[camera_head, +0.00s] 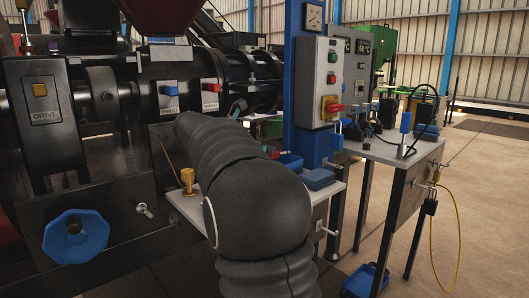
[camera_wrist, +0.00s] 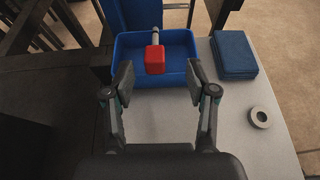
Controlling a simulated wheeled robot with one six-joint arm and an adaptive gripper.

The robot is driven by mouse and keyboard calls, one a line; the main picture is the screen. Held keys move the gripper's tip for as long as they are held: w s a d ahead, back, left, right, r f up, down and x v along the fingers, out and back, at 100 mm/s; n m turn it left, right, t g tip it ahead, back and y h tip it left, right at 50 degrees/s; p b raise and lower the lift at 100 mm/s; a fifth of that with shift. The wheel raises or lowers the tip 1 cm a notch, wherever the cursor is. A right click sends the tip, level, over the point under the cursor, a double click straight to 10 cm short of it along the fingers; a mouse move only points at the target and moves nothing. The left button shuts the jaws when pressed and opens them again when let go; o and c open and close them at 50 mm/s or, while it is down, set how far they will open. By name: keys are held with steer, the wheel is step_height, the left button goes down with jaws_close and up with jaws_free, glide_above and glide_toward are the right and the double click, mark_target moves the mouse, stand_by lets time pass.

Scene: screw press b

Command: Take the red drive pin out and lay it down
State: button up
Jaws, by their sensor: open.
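A red-headed pin with a grey shank (camera_wrist: 154,60) is at the blue tray (camera_wrist: 178,78) in the wrist view. Its red head is over the tray floor and the shank points away, its end overlapping the far rim. I cannot tell whether it leans on that rim. My gripper (camera_wrist: 159,83) is open and empty, its fingertips apart on either side of the tray's near part, short of the red head. In the head view the blue tray (camera_head: 291,162) shows partly behind my arm, with a bit of red at its left. My gripper is mostly hidden there.
The grey bench top (camera_wrist: 230,125) holds a blue folded cloth or pad (camera_wrist: 234,54) and a metal ring (camera_wrist: 259,117). The press has red (camera_head: 210,88), blue (camera_head: 170,90) and yellow (camera_head: 39,90) fittings. A blue post with a control box (camera_head: 322,82) stands behind the tray.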

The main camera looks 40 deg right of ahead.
steer(key=shift+x, duration=1)
steer(key=shift+w+d+f, duration=0.15)
steer(key=shift+w+d, duration=0.05)
steer(key=shift+d, duration=0.05)
steer(key=x, duration=0.4)
steer(key=shift+w+d+f, duration=0.15)
steer(key=shift+w+f, duration=0.05)
steer(key=shift+c, duration=0.2)
jaws_close()
